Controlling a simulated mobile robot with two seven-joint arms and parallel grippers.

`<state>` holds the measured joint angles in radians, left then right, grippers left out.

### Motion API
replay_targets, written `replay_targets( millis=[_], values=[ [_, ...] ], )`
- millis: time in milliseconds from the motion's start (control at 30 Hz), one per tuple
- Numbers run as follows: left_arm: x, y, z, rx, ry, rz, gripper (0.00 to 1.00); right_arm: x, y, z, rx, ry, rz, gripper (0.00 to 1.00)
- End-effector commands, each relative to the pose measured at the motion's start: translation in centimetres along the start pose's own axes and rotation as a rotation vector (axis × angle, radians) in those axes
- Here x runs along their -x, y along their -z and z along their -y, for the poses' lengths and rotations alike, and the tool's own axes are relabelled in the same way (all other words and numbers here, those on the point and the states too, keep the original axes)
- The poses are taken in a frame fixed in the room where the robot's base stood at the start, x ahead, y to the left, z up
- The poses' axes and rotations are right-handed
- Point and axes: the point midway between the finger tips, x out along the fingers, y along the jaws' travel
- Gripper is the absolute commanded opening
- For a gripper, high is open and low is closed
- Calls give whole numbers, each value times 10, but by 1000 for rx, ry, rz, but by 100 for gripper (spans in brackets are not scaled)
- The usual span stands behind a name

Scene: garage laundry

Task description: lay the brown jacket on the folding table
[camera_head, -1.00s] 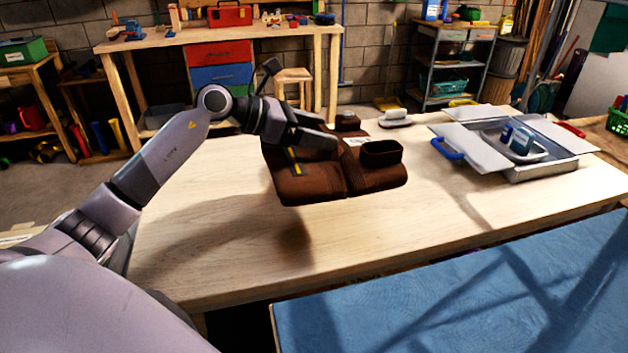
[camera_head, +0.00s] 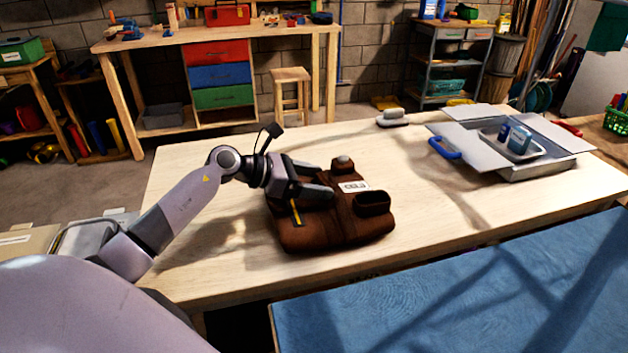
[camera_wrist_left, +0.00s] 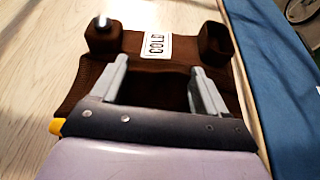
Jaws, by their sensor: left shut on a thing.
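The brown jacket (camera_head: 335,229) is a dark brown folded piece with a white label reading COLD and two raised, cuff-like parts. It is at the middle of the pale wooden folding table (camera_head: 230,262), on or just above its top; I cannot tell if all of it touches. My left gripper (camera_head: 330,194) is shut on the jacket from its left side. In the left wrist view both fingers (camera_wrist_left: 160,82) reach over the brown cloth (camera_wrist_left: 150,48), and the cloth between the tips is dark. My right gripper is not in view.
A metal tray with open white flaps (camera_head: 545,168) and a blue handle stands on the table's right part, holding small containers. A brush-like item (camera_head: 393,118) lies near the back edge. A blue surface (camera_head: 460,290) fills the front right. The table's left part is clear.

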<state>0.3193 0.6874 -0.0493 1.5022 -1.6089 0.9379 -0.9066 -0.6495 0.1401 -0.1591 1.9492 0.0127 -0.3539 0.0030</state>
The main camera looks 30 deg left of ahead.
Motion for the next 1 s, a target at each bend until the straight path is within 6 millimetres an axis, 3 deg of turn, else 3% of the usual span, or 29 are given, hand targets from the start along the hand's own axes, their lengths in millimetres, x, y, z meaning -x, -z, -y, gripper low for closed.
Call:
replay_targets(
  millis=[200,233,300,667,833,1000],
  values=[
    [-1,1,-1,-3,-2,6,14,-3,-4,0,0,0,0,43],
    [-1,3,0,-1,0,-1,81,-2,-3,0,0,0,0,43],
    [-1,2,0,0,0,-1,100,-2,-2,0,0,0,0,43],
    [1,-2,0,0,0,0,100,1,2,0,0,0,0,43],
    [24,3,0,-3,-2,-6,100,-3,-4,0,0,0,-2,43],
    [60,4,0,-1,-1,-7,100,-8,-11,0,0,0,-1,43]
  ],
)
